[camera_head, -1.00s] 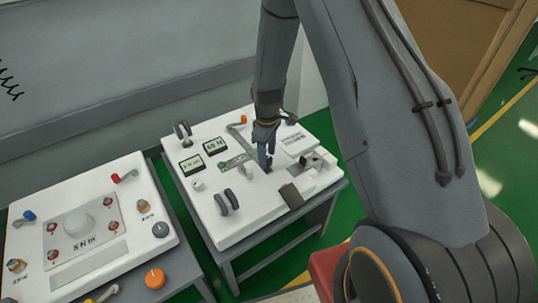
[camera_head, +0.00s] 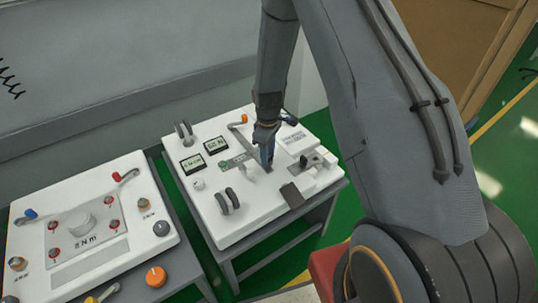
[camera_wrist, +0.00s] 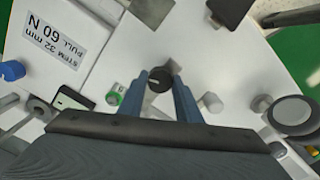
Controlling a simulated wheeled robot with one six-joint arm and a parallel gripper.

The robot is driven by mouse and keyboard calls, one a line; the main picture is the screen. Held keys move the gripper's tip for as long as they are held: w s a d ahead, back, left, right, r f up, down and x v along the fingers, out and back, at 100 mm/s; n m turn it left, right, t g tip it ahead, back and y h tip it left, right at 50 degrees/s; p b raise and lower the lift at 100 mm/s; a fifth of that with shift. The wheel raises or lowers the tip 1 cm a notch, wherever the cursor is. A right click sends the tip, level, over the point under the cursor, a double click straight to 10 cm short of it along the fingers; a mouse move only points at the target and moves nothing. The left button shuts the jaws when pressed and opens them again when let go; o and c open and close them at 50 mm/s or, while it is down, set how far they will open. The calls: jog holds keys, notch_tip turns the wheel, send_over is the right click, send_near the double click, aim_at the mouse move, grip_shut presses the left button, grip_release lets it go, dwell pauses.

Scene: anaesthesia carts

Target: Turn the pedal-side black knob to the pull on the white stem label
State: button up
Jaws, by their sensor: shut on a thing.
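The black knob (camera_wrist: 159,80) sits on the white panel between my two blue fingers in the wrist view, with a small pale mark on its top. My gripper (camera_wrist: 161,76) is shut on it from both sides. In the head view my gripper (camera_head: 267,163) points down at the right-hand cart, and its fingers hide the knob. The white stem label (camera_wrist: 58,42) shows upside down at upper left in the wrist view and reads "STEM 32 mm PULL 60 N". The black pedal (camera_wrist: 229,10) lies beyond the knob; it also shows in the head view (camera_head: 291,195).
A green knob (camera_wrist: 113,98) and a small white knob (camera_wrist: 211,102) flank my fingers closely. A blue knob (camera_wrist: 12,71) stands by the label block. In the head view, two displays and an orange-tipped lever (camera_head: 237,125) are nearby. A second white panel (camera_head: 90,265) stands left.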

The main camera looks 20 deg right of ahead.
jog(key=shift+w+d+r+m, duration=0.1)
jog(key=shift+w+m, duration=0.1)
jog(key=shift+m, duration=0.5)
jog(key=m, duration=0.9)
jog(key=shift+w, duration=0.1)
jog(key=shift+m, duration=0.3)
dwell(0.4)
jog(key=o, duration=1.1)
jog(key=shift+c, duration=0.2)
jog(key=shift+s, duration=0.2)
